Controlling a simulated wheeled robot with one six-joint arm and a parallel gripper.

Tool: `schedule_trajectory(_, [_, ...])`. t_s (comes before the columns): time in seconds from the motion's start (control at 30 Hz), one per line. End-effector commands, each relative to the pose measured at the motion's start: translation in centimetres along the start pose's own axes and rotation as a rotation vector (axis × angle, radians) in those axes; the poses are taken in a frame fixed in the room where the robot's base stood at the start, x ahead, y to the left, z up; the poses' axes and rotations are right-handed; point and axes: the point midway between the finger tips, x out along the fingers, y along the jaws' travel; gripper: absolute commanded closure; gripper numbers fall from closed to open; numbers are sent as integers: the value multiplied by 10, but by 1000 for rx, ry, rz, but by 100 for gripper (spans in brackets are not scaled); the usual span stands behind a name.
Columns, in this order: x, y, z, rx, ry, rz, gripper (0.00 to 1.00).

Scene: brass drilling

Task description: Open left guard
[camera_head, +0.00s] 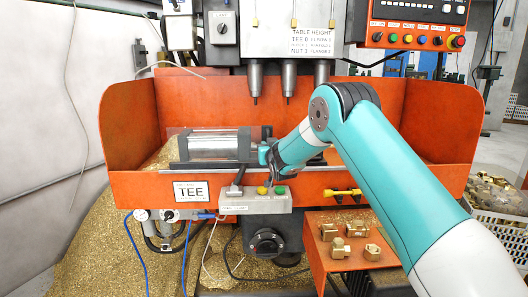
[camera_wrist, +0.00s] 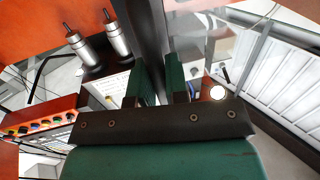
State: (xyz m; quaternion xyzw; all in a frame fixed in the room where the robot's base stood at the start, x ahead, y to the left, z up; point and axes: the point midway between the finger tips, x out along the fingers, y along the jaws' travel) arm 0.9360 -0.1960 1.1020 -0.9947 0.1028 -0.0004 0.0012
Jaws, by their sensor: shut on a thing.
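The left guard (camera_head: 208,146) is a clear panel with a dark grey frame, low in the left half of the orange drilling bay. My gripper (camera_head: 264,152) is at the right end of this guard, partly covered by my arm in the head view. In the wrist view, the two green fingers of my gripper (camera_wrist: 162,85) are closed on a grey upright edge (camera_wrist: 150,35), which appears to be part of the guard's frame. A clear panel (camera_wrist: 215,45) shows just right of the fingers. My arm hides the area right of the guard in the head view.
Several drill spindles (camera_head: 289,82) hang above the bay. A button box (camera_head: 256,201) is fixed in front, below the guard. Orange side walls (camera_head: 130,123) flank the bay. An orange table (camera_head: 318,251) with brass fittings stands at front right. Brass chips (camera_head: 85,245) cover the floor left.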

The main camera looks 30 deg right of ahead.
Motion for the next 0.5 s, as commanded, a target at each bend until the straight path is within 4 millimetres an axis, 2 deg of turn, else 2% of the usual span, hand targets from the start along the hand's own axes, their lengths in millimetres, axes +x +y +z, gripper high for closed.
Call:
schedule_trajectory(0.23, [0,-1,0,0,-2,-1,100])
schedule_trajectory(0.27, [0,-1,0,0,-2,-1,81])
schedule_trajectory(0.33, [0,-1,0,0,-2,-1,65])
schedule_trajectory(0.37, [0,-1,0,0,-2,-2,60])
schedule_trajectory(0.5, [0,-2,0,0,-1,-3,60])
